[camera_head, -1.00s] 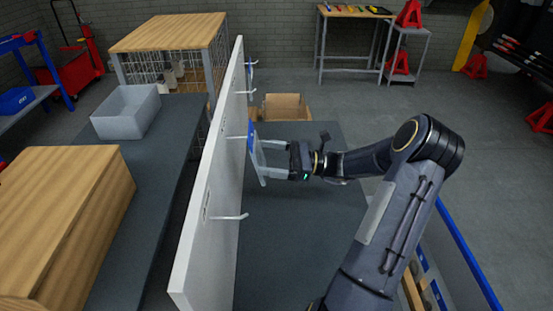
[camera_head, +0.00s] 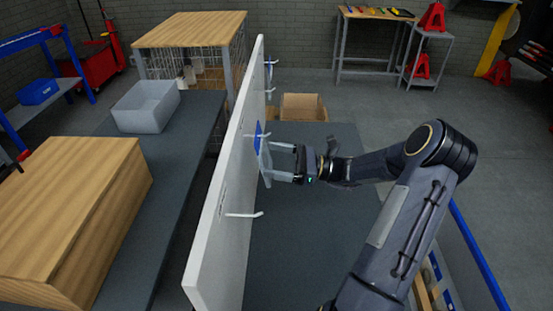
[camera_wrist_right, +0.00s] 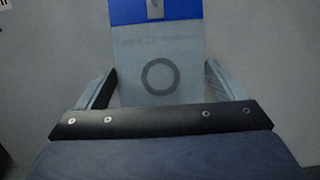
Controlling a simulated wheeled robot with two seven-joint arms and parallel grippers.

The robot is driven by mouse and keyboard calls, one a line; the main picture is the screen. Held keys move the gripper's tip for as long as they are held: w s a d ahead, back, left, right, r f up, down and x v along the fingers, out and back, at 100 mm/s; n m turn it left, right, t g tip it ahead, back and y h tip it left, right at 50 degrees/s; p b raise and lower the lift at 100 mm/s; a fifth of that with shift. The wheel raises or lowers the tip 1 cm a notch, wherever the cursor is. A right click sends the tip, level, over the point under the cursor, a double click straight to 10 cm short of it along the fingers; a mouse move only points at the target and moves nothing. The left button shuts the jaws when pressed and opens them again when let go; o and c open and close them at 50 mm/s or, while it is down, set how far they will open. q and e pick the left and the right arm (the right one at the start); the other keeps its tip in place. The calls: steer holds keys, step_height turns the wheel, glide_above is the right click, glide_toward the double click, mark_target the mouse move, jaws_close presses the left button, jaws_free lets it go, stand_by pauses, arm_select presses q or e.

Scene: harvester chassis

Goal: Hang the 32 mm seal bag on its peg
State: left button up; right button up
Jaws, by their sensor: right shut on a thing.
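The seal bag is clear with a blue header (camera_head: 258,135); in the right wrist view a dark ring shows through its clear part (camera_wrist_right: 160,100). My right gripper (camera_head: 267,162) is shut on the bag, one finger at each side edge. The bag hangs upright, close to the white pegboard (camera_head: 222,215). A pale peg (camera_head: 250,135) is at the header's height. In the right wrist view a light metal piece (camera_wrist_right: 155,8) shows over the header's top middle; I cannot tell whether it passes through a hole. My left gripper is not in view.
A nearer bare peg (camera_head: 245,214) and a farther peg (camera_head: 271,90) stick out of the board. Something bluish hangs near the far end (camera_head: 268,70). A cardboard box (camera_head: 303,106) stands behind the dark bench top (camera_head: 300,240), which is clear. A grey bin (camera_head: 146,108) stands left.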

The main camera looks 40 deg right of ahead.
steer(key=o, duration=0.8)
steer(key=v, duration=0.7)
steer(key=shift+s+d, duration=0.25)
steer(key=shift+s+f, duration=0.1)
steer(key=shift+f, duration=0.05)
